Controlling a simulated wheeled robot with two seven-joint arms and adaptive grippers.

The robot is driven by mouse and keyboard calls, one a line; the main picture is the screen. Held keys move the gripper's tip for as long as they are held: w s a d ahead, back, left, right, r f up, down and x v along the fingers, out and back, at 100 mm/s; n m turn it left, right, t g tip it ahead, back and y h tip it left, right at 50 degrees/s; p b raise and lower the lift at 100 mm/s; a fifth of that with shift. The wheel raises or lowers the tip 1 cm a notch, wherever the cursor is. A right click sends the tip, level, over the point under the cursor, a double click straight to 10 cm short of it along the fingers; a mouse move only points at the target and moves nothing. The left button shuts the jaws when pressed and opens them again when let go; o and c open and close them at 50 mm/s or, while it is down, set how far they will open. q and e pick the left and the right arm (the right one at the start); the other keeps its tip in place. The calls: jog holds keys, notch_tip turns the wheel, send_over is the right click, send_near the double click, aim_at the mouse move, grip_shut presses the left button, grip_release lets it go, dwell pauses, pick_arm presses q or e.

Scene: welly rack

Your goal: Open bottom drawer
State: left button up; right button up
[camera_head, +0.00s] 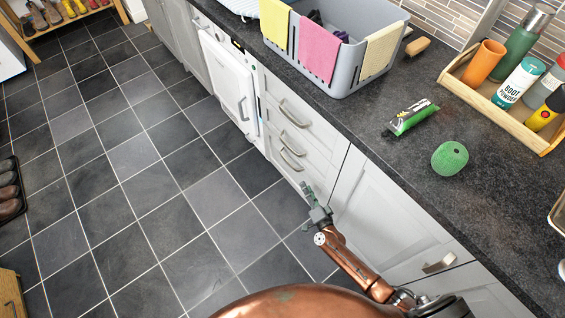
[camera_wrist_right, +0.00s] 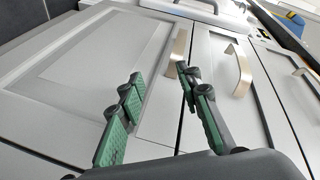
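The drawer unit has grey fronts, all shut, with metal bar handles stacked one above another. The bottom drawer's handle (camera_head: 291,160) is the lowest of them. In the right wrist view, turned sideways, the bottom drawer (camera_wrist_right: 95,70) is the large panelled front at left, its handle (camera_wrist_right: 179,50) near its edge. My right gripper (camera_head: 308,193) is low in front of the unit, below and right of that handle. In the wrist view my right gripper (camera_wrist_right: 160,80) is open and empty, with the handle beyond its tips. Contact is not visible. My left gripper is out of view.
A white appliance (camera_head: 228,85) stands left of the drawers. The tiled floor (camera_head: 140,180) in front is clear.

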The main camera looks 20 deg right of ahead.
aim_at(288, 163)
jog(key=shift+w+a+r+m+t+h+b, duration=0.25)
jog(key=shift+w+a+m+b, duration=0.65)
jog(key=shift+w+b, duration=1.25)
jog(key=shift+w+a+r+m+t+h+b, duration=0.1)
jog(key=shift+w+a+m+t+h+b, duration=0.25)
jog(key=shift+w+m+b, duration=1.85)
jog(key=shift+w+a+r+m+t+h+b, duration=0.25)
jog(key=shift+w+a+b, duration=0.6)
jog(key=shift+w, duration=2.5)
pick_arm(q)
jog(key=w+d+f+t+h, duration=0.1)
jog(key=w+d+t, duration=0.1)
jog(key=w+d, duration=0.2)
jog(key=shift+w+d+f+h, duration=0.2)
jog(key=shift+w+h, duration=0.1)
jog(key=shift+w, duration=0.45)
pick_arm(e)
jog(key=shift+d, duration=0.15)
jog(key=shift+c, duration=0.4)
grip_shut()
jog(key=shift+f, duration=0.1)
